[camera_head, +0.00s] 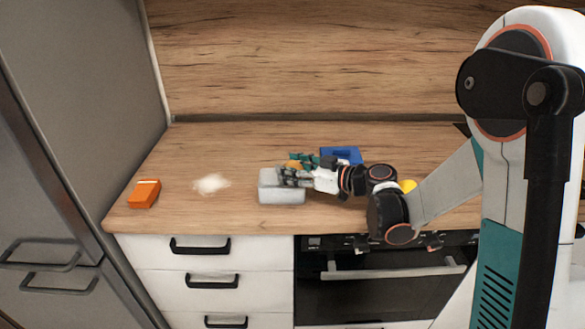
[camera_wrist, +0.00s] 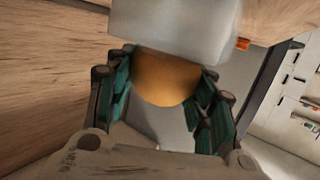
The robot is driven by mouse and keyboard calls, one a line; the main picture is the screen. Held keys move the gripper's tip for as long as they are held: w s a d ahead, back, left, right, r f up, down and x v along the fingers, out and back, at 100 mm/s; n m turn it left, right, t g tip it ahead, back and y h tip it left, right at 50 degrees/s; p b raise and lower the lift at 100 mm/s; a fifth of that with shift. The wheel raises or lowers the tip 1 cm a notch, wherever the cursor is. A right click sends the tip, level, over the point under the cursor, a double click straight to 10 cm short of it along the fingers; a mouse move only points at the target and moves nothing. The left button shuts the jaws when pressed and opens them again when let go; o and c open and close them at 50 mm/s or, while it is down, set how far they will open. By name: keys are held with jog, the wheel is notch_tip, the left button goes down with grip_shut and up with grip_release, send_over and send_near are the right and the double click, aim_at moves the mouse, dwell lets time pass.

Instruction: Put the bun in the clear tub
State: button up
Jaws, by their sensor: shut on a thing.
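The bun (camera_wrist: 165,82) is a rounded orange-brown thing between the teal fingers of my gripper (camera_wrist: 166,72) in the wrist view. My gripper is shut on it. In the head view my gripper (camera_head: 298,168) reaches in from the right at the clear tub (camera_head: 283,195), and a small orange part of the bun (camera_head: 293,165) shows at the tub's back edge. The tub is a pale grey, translucent box on the counter. In the wrist view the tub (camera_wrist: 178,25) fills the top, close against the bun's upper edge. I cannot tell whether they touch.
A blue thing (camera_head: 343,154) lies behind my gripper. A yellow thing (camera_head: 408,186) is partly hidden by my arm. A whitish patch (camera_head: 211,184) and an orange box (camera_head: 145,193) lie left of the tub. The wooden counter (camera_head: 235,150) is clear behind them.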

jog(key=shift+f, duration=0.15)
jog(key=o, duration=1)
jog(key=shift+o, duration=0.2)
jog(key=shift+r+p, duration=0.55)
jog(key=shift+r, duration=0.1)
jog(key=p+v, duration=0.3)
jog(key=v, duration=0.9)
jog(key=shift+f, duration=0.1)
